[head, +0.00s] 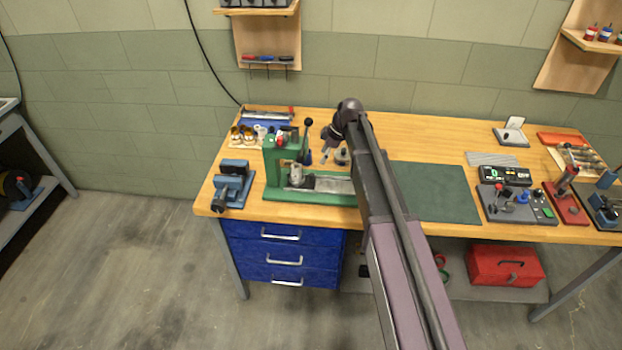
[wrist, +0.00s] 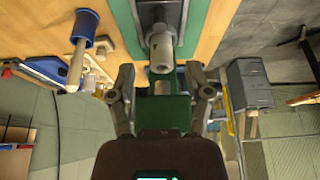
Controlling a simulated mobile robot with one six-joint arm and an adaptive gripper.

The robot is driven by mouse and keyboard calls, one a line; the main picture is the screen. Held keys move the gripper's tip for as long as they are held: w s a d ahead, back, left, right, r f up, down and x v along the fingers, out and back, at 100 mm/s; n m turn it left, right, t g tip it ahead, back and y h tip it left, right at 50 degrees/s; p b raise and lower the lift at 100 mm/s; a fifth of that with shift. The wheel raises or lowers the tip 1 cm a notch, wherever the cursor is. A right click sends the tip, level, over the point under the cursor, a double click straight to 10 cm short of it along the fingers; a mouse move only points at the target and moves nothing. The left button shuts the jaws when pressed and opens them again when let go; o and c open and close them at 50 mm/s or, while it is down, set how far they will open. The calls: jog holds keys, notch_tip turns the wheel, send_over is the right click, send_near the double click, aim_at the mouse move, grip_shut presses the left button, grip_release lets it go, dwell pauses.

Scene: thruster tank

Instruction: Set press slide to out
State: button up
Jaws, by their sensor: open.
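The green press (head: 272,160) stands on the left part of the workbench, with a black-knobbed lever (head: 307,128) at its top. Its grey slide (head: 332,185) lies along the green base, to the right of the press column. My gripper (head: 328,145) is above and behind the slide, partly hidden by my own arm. In the wrist view my gripper (wrist: 164,92) has its two fingers spread apart, with nothing held. A pale cylindrical part (wrist: 162,55) of the press shows just ahead of and between the fingers; the grey slide (wrist: 160,14) shows beyond it.
A blue vise (head: 233,185) stands left of the press. A blue-headed mallet (wrist: 82,30) lies close by in the wrist view. A dark green mat (head: 435,192) and a control box (head: 515,205) are to the right. My arm crosses over the bench; the mat's surface is clear.

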aim_at(312, 174)
jog(key=shift+b+x, duration=4.6)
jog(key=shift+x, duration=0.7)
grip_shut()
